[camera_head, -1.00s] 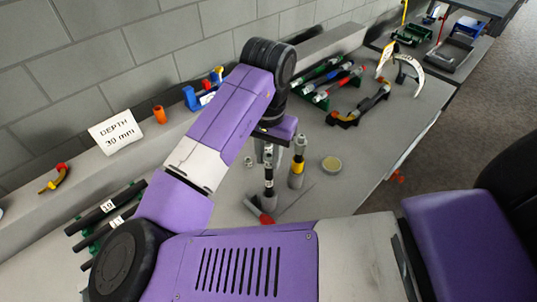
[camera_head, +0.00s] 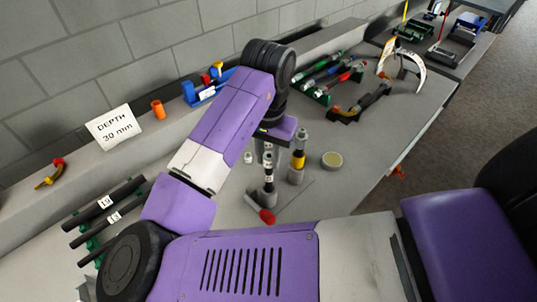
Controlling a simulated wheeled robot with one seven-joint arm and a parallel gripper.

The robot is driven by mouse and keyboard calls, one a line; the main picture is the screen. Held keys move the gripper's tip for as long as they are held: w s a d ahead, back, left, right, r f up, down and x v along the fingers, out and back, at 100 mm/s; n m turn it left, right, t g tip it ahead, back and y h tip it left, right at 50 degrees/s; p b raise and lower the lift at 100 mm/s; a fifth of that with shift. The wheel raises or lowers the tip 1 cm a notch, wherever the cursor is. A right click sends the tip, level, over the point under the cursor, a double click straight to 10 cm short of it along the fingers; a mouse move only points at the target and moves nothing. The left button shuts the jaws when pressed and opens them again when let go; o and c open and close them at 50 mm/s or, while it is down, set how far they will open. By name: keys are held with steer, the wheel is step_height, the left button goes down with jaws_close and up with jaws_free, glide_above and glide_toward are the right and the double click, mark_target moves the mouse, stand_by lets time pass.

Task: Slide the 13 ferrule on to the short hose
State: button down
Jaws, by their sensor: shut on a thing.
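My gripper (camera_head: 268,148) points down over the middle of the bench, its jaws partly hidden by my wrist. It is shut on a small pale and dark piece (camera_head: 268,159) that looks like a ferrule; I cannot read its number. Directly below is an upright dark piece in a grey base (camera_head: 268,199), perhaps the short hose. I cannot tell whether the held piece is around it or just above it.
A red-ended tool (camera_head: 266,216) lies just in front of the upright pieces, and a round tin (camera_head: 332,160) sits to the right. Labelled black hoses (camera_head: 105,205) lie at the left. A rack of coloured tools (camera_head: 330,80) stands behind. The bench's right front is clear.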

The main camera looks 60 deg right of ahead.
steer(key=shift+f, duration=0.15)
steer(key=c, duration=1.1)
jaws_free()
steer(key=shift+o, duration=0.2)
step_height(320, 180, up, 8)
